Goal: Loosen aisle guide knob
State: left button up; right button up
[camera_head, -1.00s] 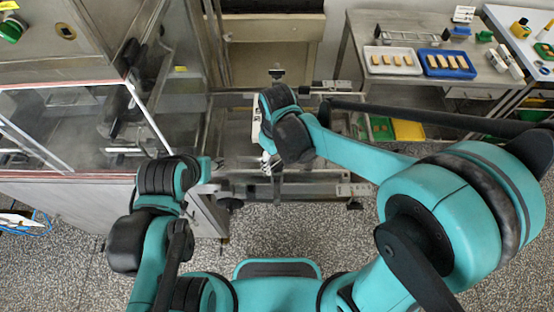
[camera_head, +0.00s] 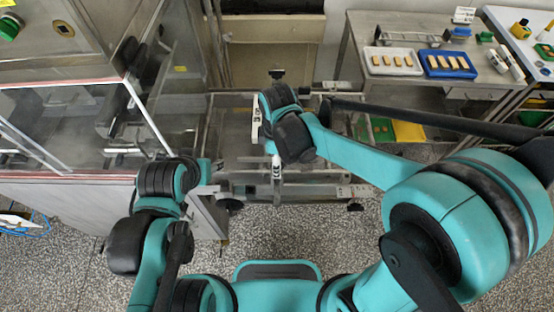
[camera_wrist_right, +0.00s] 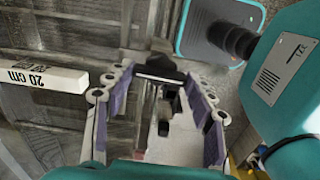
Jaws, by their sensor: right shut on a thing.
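My right arm reaches over the metal conveyor frame (camera_head: 300,188) in the head view, and its gripper (camera_head: 276,168) points down at it. In the right wrist view the purple-padded fingers of the gripper (camera_wrist_right: 160,72) close in on a dark knob-like part (camera_wrist_right: 158,66) at their tips. The gripper is shut on this part, though its shape is mostly hidden. Other black knobs show in the head view: one at the back (camera_head: 277,73), one at the front left (camera_head: 236,205) and one at the front right (camera_head: 355,206). My left arm is bent at the left; its fingers cannot be made out.
A white bar marked 20 cm (camera_wrist_right: 42,77) lies left of the right gripper in the wrist view. A glazed machine (camera_head: 70,125) stands at the left. A back table holds a white tray (camera_head: 392,72) and a blue tray (camera_head: 447,74) with tan pieces. Speckled floor is open in front.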

jog(key=shift+n, duration=0.3)
jog(key=o, duration=1.2)
jog(key=shift+c, duration=0.2)
jog(key=shift+r, duration=0.1)
notch_tip(320, 180, up, 12)
jog(key=s+d+f+m+t+b, duration=0.3)
jog(key=d+f+m+b, duration=0.2)
jog(key=d+f+m, duration=0.2)
jog(key=s+d+f+m+t+b, duration=0.3)
jog(key=d+f+m+t+b, duration=0.1)
jog(key=d+m, duration=0.6)
notch_tip(320, 180, down, 3)
jog(key=shift+d+r+m+b, duration=0.1)
jog(key=shift+d+m+b, duration=0.25)
jog(key=shift+m+b, duration=0.25)
